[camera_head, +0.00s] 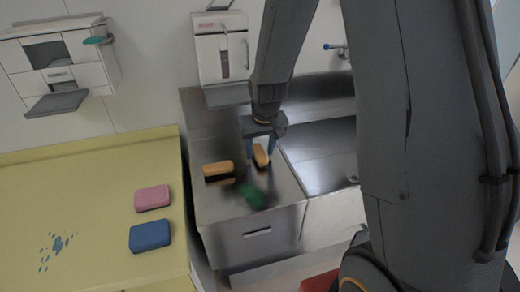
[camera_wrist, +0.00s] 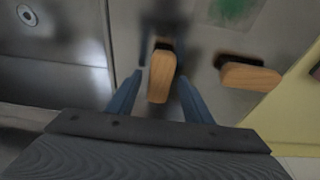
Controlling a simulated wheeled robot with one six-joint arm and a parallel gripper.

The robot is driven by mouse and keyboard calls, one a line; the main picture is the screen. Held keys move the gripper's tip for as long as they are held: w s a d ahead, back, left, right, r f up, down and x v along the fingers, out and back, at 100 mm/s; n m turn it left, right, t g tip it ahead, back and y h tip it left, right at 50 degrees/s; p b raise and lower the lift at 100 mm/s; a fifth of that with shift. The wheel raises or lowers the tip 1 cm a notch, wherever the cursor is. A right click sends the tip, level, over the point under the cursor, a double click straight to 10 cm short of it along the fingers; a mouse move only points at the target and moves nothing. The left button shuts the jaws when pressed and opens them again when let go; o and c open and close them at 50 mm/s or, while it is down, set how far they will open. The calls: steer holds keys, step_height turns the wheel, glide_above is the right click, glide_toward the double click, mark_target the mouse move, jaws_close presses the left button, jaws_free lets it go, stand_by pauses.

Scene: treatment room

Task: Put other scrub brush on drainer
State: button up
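One scrub brush (camera_head: 260,156), with a wooden back and dark bristles, lies on the steel top left of the sink. It also shows in the wrist view (camera_wrist: 161,78). My gripper (camera_head: 260,147) points down at it, fingers open, one on either side, with gaps visible in the wrist view (camera_wrist: 160,76). I cannot tell how far the fingertips are above the steel. The other scrub brush (camera_head: 218,169) lies to the left on the same steel top, and at the right in the wrist view (camera_wrist: 250,76). I cannot tell which steel part is the drainer.
A green patch (camera_head: 253,195) lies on the steel near its front. The sink side (camera_head: 322,155) is to the right. A yellow surface (camera_head: 90,190) at left holds a pink block (camera_head: 152,197) and a blue block (camera_head: 150,236). A dispenser (camera_head: 222,48) hangs on the wall behind.

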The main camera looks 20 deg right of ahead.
mark_target(263, 159)
steer(key=shift+r, duration=0.4)
steer(key=b+v, duration=0.3)
steer(key=v, duration=0.8)
steer(key=shift+g, duration=0.9)
steer(key=s+f, duration=0.2)
steer(key=s, duration=0.3)
steer(key=s+f, duration=0.3)
steer(key=s, duration=0.2)
steer(key=s+f, duration=0.2)
steer(key=s, duration=0.4)
steer(key=shift+d+f, duration=0.2)
steer(key=shift+w, duration=0.1)
